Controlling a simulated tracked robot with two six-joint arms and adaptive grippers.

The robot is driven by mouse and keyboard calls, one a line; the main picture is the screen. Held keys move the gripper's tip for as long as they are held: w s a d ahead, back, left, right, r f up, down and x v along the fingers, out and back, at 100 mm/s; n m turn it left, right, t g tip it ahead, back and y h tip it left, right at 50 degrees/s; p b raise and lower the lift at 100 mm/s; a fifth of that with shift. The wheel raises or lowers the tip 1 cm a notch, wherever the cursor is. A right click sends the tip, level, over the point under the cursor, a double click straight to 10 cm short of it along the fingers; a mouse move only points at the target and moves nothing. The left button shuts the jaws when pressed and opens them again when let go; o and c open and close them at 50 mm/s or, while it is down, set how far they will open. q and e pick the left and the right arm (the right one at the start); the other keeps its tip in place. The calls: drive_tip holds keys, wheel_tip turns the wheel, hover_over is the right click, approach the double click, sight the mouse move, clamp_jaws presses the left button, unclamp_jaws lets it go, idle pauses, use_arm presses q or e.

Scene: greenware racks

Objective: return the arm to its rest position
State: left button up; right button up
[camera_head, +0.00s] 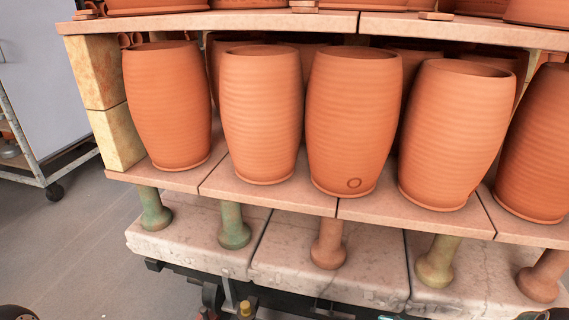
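Neither of my grippers shows in the head view. Small dark rounded parts at the bottom left and bottom right corners are cut off by the frame, and I cannot tell what they are. In front of me, tall ribbed terracotta pots stand upright in a row on a pinkish shelf (268,198). The middle pot (353,115) has a small ring mark near its base.
An upper slab (300,22) carries more terracotta ware. Yellowish blocks (95,70) support its left end. Short posts (235,228) hold the lower shelf above pale blocks (330,275). A wheeled metal rack (40,170) stands left. Grey floor (70,255) is open at lower left.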

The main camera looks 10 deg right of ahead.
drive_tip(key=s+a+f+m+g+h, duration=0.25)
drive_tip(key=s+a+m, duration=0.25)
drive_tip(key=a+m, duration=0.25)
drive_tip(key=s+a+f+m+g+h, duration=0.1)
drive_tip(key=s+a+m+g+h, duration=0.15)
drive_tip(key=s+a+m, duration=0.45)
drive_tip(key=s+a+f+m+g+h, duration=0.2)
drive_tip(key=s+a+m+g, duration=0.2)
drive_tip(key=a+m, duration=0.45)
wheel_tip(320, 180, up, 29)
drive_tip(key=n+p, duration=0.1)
drive_tip(key=p, duration=2.7)
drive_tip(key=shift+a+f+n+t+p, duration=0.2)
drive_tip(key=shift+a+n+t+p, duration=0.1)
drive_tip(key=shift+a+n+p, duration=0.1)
